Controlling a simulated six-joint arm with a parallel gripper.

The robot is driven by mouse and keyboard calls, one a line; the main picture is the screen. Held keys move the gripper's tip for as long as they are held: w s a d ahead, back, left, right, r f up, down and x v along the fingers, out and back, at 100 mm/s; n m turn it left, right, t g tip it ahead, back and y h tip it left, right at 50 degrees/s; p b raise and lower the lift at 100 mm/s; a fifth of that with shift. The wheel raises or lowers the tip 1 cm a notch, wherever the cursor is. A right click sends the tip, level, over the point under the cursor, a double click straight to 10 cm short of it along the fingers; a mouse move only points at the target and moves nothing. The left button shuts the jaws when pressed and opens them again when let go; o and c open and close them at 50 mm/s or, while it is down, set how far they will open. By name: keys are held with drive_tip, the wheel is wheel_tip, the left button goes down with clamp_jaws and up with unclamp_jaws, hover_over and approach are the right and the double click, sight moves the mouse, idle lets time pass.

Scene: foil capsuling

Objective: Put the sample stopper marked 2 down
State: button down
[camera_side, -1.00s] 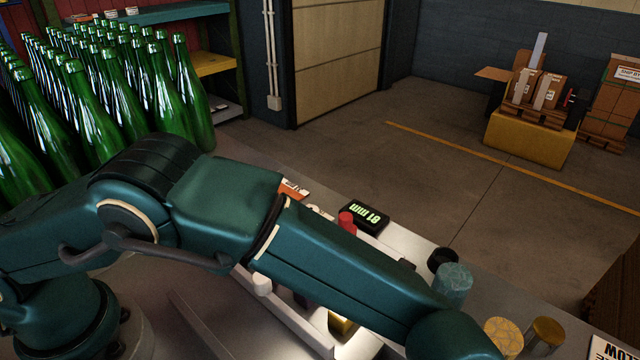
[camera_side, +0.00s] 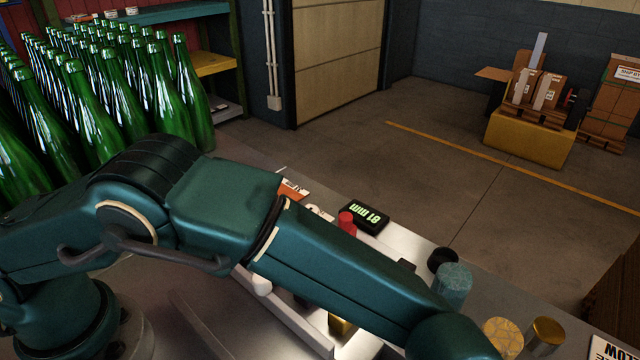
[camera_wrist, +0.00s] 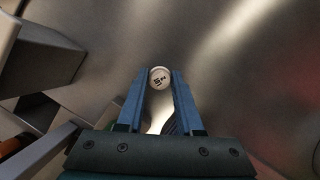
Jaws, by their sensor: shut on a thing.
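The sample stopper (camera_wrist: 160,77) shows in the wrist view as a small pale round end with a dark mark, which looks like it includes a 2. My gripper (camera_wrist: 160,82) has its two blue fingers on either side of the stopper and is shut on it. Below the stopper is a bare, blurred metal surface (camera_wrist: 230,50); I cannot tell how far away it is or whether the stopper touches it. In the side view my arm hides the gripper and the stopper.
Green bottles (camera_side: 110,100) crowd the left. Grey blocks (camera_wrist: 50,55) stand left in the wrist view.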

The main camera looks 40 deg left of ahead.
wheel_tip(320, 180, up, 4)
drive_tip(key=shift+w+d, duration=0.1)
drive_tip(key=w+a+r+n, duration=0.2)
drive_tip(key=w+a+r, duration=0.15)
drive_tip(key=w, duration=0.25)
drive_tip(key=w+a+r+n+t+h, duration=0.1)
drive_tip(key=w+a+r, duration=0.1)
drive_tip(key=w+a, duration=0.35)
drive_tip(key=w+a+r+n, duration=0.2)
drive_tip(key=w+a, duration=0.1)
drive_tip(key=w, duration=0.4)
drive_tip(key=w+a+f+n+t+h, duration=0.1)
drive_tip(key=w+a+f+n+t, duration=0.2)
drive_tip(key=w+a, duration=0.6)
drive_tip(key=shift+n+g, duration=0.6)
drive_tip(key=shift+n, duration=0.1)
drive_tip(key=shift+s+a+f, duration=0.1)
drive_tip(key=shift+a+f, duration=0.1)
drive_tip(key=shift+f, duration=1.25)
drive_tip(key=shift+s+a+f, duration=0.15)
drive_tip(key=shift+f, duration=1.35)
drive_tip(key=shift+s+a+f, duration=0.1)
drive_tip(key=shift+a+f, duration=0.1)
drive_tip(key=shift+f, duration=1.25)
drive_tip(key=shift+f, duration=0.15)
drive_tip(key=c, duration=0.8)
unclamp_jaws()
drive_tip(key=shift+c, duration=0.2)
